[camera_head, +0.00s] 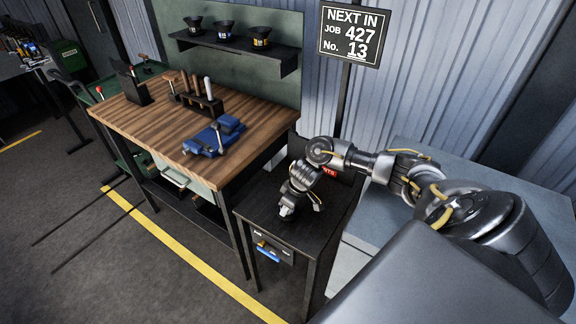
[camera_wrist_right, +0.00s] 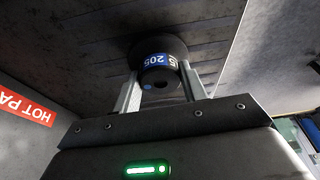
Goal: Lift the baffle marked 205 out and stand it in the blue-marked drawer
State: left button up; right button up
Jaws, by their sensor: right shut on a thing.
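The baffle marked 205 (camera_wrist_right: 158,62), a dark round piece with a wide dark flange and a blue label band, sits between the two pale fingers of my right gripper (camera_wrist_right: 160,92) in the right wrist view. The fingers are shut on it. In the head view my right gripper (camera_head: 287,211) points down at the black stand (camera_head: 262,205) and hides the baffle. I cannot tell whether the baffle touches the surface beyond it. A drawer front with a blue mark (camera_head: 268,252) shows under the front edge of the stand. My left gripper is not in view.
A wooden workbench (camera_head: 150,112) with a blue vise (camera_head: 214,136) stands left of the stand. Three dark cups with coloured bands sit on a wall shelf (camera_head: 240,52). A red hot-part sign (camera_wrist_right: 27,103) is beside the gripper. A board (camera_head: 354,34) reads job 427, No. 13.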

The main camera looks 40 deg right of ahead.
jog(key=shift+w+r, duration=0.1)
jog(key=shift+r, duration=0.6)
jog(key=s+a+r+p, duration=0.3)
jog(key=s+a+r, duration=0.2)
jog(key=s+r, duration=0.6)
jog(key=shift+s+r+p, duration=0.3)
jog(key=shift+s, duration=0.85)
jog(key=shift+n, duration=0.5)
jog(key=w+a+b, duration=0.1)
jog(key=a, duration=0.1)
jog(key=w+a+r+b, duration=0.1)
jog(key=a, duration=0.2)
jog(key=w+a+b, duration=0.1)
jog(key=w+a, duration=0.1)
jog(key=shift+a+r, duration=0.35)
jog(key=shift+a, duration=0.05)
jog(key=w+a+r+b, duration=0.2)
jog(key=a+r, duration=0.1)
jog(key=a, duration=0.1)
jog(key=shift+w+a+r+n, duration=0.15)
jog(key=shift+w+a+n, duration=0.1)
jog(key=shift+n, duration=0.15)
jog(key=shift+w+r+b, duration=0.2)
jog(key=shift+r+b, duration=0.2)
jog(key=shift+r, duration=0.15)
jog(key=shift+w+r+b, duration=0.15)
jog(key=shift+r+b, duration=0.2)
jog(key=shift+r, duration=0.15)
